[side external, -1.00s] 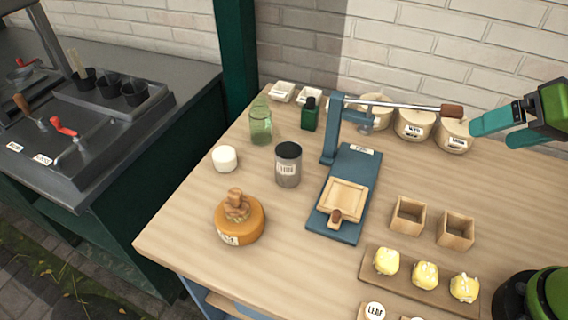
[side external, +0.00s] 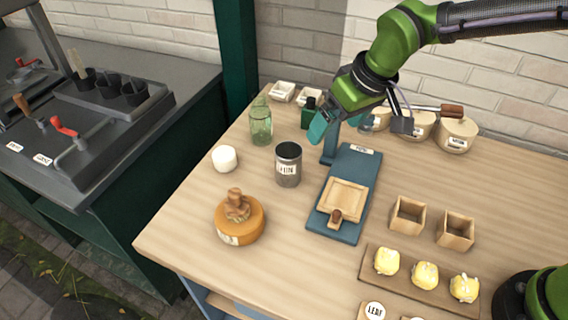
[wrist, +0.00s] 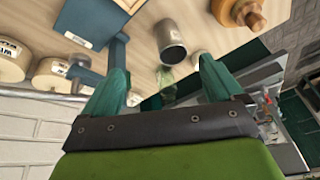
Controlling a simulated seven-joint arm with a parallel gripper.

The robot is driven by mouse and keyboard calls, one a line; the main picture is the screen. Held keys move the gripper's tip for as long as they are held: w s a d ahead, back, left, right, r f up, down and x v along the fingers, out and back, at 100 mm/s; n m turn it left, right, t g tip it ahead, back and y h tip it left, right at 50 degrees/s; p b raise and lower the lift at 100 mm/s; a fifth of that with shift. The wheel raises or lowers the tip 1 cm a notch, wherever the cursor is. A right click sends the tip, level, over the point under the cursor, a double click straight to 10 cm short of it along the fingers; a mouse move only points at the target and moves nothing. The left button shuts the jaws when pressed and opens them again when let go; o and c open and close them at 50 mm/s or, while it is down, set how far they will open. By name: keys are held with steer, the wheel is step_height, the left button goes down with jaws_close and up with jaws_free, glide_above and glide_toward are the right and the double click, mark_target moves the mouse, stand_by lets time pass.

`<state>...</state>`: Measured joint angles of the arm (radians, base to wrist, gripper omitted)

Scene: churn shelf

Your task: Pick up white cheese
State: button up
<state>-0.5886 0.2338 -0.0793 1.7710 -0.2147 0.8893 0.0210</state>
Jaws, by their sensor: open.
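The white cheese (side external: 224,158) is a small white round block near the left back edge of the wooden table. In the wrist view, a small pale shape near my right-hand finger may be the cheese, mostly hidden. My gripper (side external: 321,127), green with teal fingers, is open and empty above the back of the table. It is to the right of the cheese and apart from it, near the top of the blue press. In the wrist view its two fingers (wrist: 163,80) are spread wide with nothing held between them.
A green glass jar (side external: 261,124) and a metal can (side external: 288,165) stand between my gripper and the cheese. An orange round with a wooden knob (side external: 240,220) sits in front. The blue press (side external: 335,225) is at centre. Pots (side external: 457,134) line the back.

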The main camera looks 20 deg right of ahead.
steer(key=w+a+f+n+t, duration=0.1)
steer(key=w+a+f+n, duration=0.15)
steer(key=a, duration=0.35)
steer(key=w+a+f+n, duration=0.1)
steer(key=w+a+f, duration=0.2)
steer(key=a, duration=0.3)
steer(key=t, duration=0.2)
glide_above(224, 153)
steer(key=s+d, duration=0.1)
steer(key=s, duration=0.2)
step_height(224, 153, down, 7)
steer(key=shift+s+d+f, duration=0.1)
steer(key=shift+s, duration=0.05)
steer(key=shift+x, duration=2.5)
steer(key=c, duration=1.2)
